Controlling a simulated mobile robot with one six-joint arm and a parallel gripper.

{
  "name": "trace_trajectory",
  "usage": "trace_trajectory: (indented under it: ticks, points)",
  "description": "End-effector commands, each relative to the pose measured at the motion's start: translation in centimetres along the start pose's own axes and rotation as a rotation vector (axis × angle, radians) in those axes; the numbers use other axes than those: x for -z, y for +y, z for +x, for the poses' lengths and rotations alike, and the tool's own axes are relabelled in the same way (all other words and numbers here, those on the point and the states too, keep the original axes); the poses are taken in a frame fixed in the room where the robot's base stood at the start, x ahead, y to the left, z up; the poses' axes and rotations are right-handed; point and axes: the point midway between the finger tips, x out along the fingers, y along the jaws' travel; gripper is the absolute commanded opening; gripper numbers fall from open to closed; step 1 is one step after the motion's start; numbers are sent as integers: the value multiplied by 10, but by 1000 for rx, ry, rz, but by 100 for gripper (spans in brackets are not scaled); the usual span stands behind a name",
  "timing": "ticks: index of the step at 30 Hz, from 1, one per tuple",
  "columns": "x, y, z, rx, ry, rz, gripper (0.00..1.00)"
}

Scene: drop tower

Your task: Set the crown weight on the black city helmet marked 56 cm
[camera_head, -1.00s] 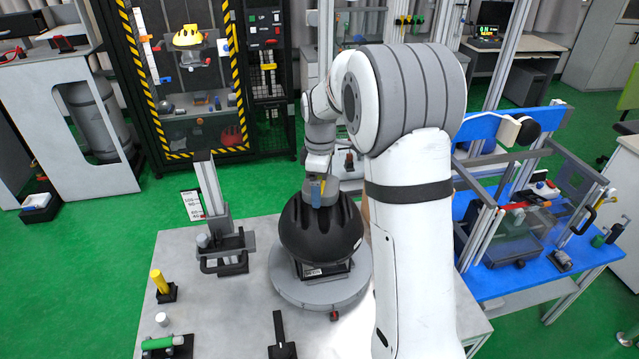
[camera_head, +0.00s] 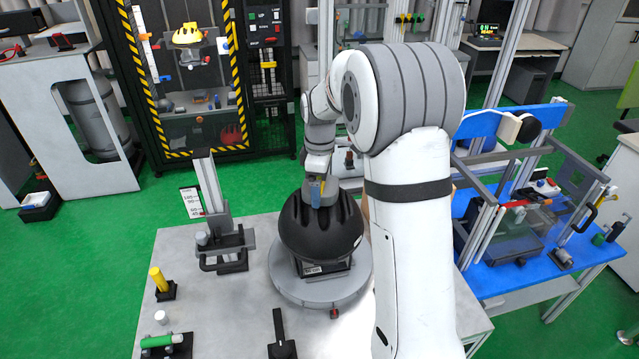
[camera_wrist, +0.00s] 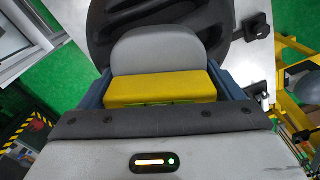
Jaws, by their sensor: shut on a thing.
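The black vented helmet (camera_head: 322,236) sits at the centre of the head view on a dark stand with a small white label I cannot read. In the wrist view the helmet (camera_wrist: 125,18) fills the top middle. My gripper (camera_head: 318,190) is right over the helmet's crown, pointing down. Its blue fingers (camera_wrist: 162,82) are shut on the crown weight, which shows a yellow block (camera_wrist: 160,90) and a rounded grey part (camera_wrist: 160,50) against the helmet. I cannot tell whether the weight touches the shell. Its underside is hidden.
The stand rests on a round grey turntable (camera_head: 316,291) on a pale table. To the left are a grey upright fixture (camera_head: 222,240), a yellow peg (camera_head: 160,283) and a green cylinder (camera_head: 160,341). A blue bench (camera_head: 585,255) stands right.

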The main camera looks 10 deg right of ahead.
Motion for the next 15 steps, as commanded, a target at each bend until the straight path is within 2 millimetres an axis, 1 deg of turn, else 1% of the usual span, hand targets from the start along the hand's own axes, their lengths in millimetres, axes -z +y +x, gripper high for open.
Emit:
trace_trajectory:
  ticks: [15]
  points:
    - [0,1,4,-3,1,0,29]
